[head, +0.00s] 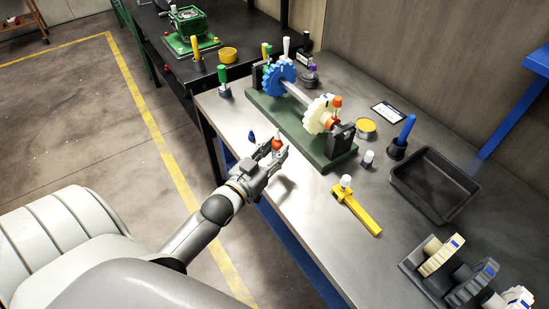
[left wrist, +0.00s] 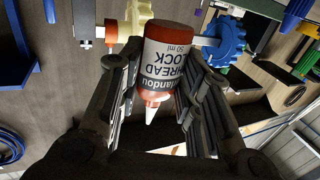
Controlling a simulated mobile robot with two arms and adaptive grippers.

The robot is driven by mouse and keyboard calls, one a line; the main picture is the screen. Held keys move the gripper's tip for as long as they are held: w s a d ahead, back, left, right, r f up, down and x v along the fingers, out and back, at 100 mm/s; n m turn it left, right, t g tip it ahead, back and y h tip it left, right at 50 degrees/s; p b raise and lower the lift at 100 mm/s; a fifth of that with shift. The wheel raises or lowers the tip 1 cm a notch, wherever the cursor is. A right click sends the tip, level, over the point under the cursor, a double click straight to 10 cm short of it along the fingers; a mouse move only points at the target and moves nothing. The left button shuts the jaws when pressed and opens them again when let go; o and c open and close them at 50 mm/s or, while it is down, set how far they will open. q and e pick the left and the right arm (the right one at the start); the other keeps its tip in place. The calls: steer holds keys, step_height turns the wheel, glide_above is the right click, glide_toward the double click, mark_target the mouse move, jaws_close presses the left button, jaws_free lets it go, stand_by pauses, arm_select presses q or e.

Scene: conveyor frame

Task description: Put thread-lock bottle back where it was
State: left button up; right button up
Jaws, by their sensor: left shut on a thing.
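In the head view the bottle (head: 277,143) shows only as a small red-orange patch at the fingertips, above the workbench's left edge. The fingers hide most of it there. My right gripper is not in view.
The grey workbench (head: 300,215) holds a green-based shaft stand (head: 295,130) with blue and cream gears just beyond the gripper. A yellow tool (head: 357,212), a black tray (head: 436,190) and a gear rack (head: 455,275) lie to the right. Bare bench top lies nearer the front edge.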

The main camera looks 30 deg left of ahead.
arm_select(q)
steer(key=shift+w+a+f, duration=0.4)
steer(key=shift+w+f, duration=0.2)
steer(key=shift+f, duration=0.2)
steer(key=shift+w+f, duration=0.1)
steer(key=shift+f, duration=1.55)
steer(key=shift+f+b, duration=0.15)
steer(key=shift+b, duration=0.15)
steer(key=o, duration=1)
